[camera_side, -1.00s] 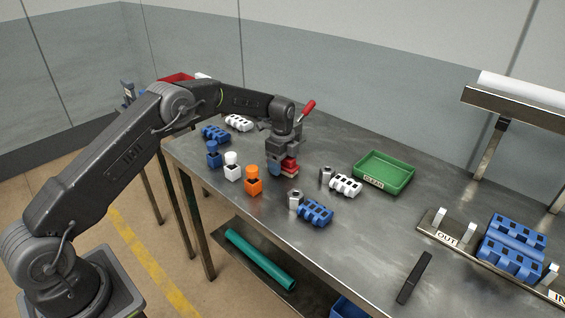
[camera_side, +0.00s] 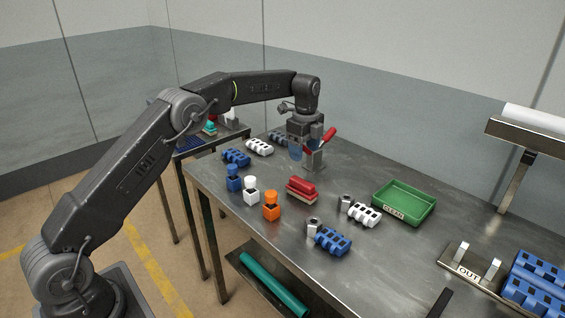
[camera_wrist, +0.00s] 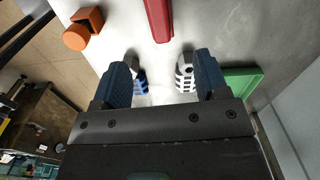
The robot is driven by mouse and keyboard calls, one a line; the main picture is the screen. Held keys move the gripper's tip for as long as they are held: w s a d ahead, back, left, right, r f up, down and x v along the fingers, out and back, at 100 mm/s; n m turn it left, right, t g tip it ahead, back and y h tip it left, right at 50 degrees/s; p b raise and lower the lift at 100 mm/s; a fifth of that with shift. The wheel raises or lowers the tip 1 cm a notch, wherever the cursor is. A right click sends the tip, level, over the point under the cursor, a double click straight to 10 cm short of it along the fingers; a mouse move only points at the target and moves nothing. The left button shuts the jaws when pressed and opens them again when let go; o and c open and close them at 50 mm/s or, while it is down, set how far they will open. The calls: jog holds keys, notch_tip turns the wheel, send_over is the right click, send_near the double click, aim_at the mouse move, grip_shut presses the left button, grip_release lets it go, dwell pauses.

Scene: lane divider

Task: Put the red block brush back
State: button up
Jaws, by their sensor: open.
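The red block brush (camera_side: 302,187) lies on the steel table with its red back up and pale bristles down. Its red back also shows at the top of the wrist view (camera_wrist: 158,18). My gripper (camera_side: 308,153) is above the table, behind and higher than the brush, apart from it. In the wrist view my two blue fingers (camera_wrist: 160,75) are spread wide with nothing between them.
A green CLEAN tray (camera_side: 404,203) and an OUT rack (camera_side: 467,268) are farther right.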

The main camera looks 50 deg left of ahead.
jog(key=s+d+r+n+t, duration=0.1)
jog(key=s+d+r+n, duration=0.25)
jog(key=s+r, duration=0.5)
jog(key=s+d+r+n+t, duration=0.2)
jog(key=s+r+n, duration=0.3)
jog(key=s+r, duration=0.3)
jog(key=s+d+f+n+t, duration=0.1)
jog(key=s+f+n, duration=0.2)
jog(key=s, duration=0.8)
jog(key=s+d+f+n+t, duration=0.1)
jog(key=s+f+n, duration=0.2)
jog(key=s, duration=0.8)
jog(key=shift+s+d+f+n+t, duration=0.15)
jog(key=shift+s+d+n+t, duration=0.2)
jog(key=shift+n, duration=0.9)
